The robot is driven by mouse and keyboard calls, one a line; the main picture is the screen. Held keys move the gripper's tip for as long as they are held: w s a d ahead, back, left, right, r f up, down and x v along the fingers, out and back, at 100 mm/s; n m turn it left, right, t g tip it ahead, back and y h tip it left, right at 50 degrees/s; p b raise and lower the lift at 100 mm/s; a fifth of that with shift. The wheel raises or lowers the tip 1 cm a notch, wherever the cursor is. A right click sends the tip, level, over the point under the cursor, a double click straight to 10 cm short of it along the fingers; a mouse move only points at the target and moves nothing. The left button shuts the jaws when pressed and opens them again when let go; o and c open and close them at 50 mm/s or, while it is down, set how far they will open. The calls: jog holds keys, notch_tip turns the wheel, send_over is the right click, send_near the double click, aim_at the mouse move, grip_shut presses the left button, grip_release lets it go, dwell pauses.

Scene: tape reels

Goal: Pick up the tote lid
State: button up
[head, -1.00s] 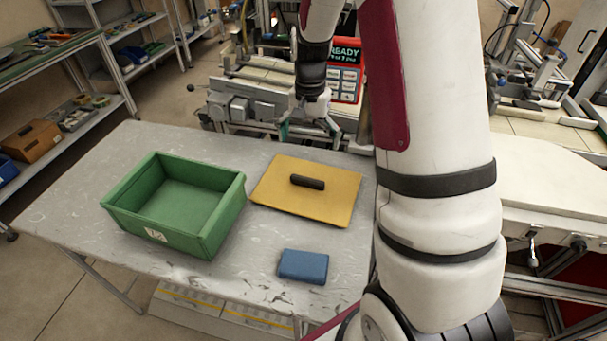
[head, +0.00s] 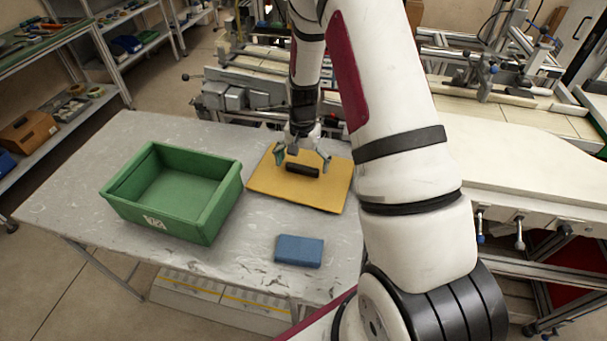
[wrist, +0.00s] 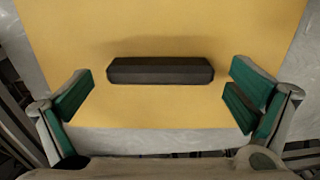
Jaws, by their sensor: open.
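The tote lid (head: 325,190) is a flat yellow panel with a dark bar handle (head: 302,170) at its middle. It lies on the grey table, right of the green tote (head: 207,207). My gripper (head: 302,157) is open and empty over the lid, close to the handle. In the wrist view the lid (wrist: 160,112) fills most of the picture. The handle (wrist: 160,71) runs crosswise there, between and slightly ahead of the two green-padded fingers (wrist: 160,104). The fingers are apart from the handle's ends. I cannot tell the exact height above the lid.
The green tote is open and looks empty. A blue block (head: 299,250) lies on the table (head: 75,205) in front of the lid. A conveyor machine (head: 235,95) stands behind the table. The table's left part is clear.

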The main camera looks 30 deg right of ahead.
jog(key=shift+f, duration=0.55)
jog(key=c, duration=1.2)
jog(key=shift+r, duration=0.2)
jog(key=shift+r+p, duration=0.5)
jog(key=shift+r, duration=0.45)
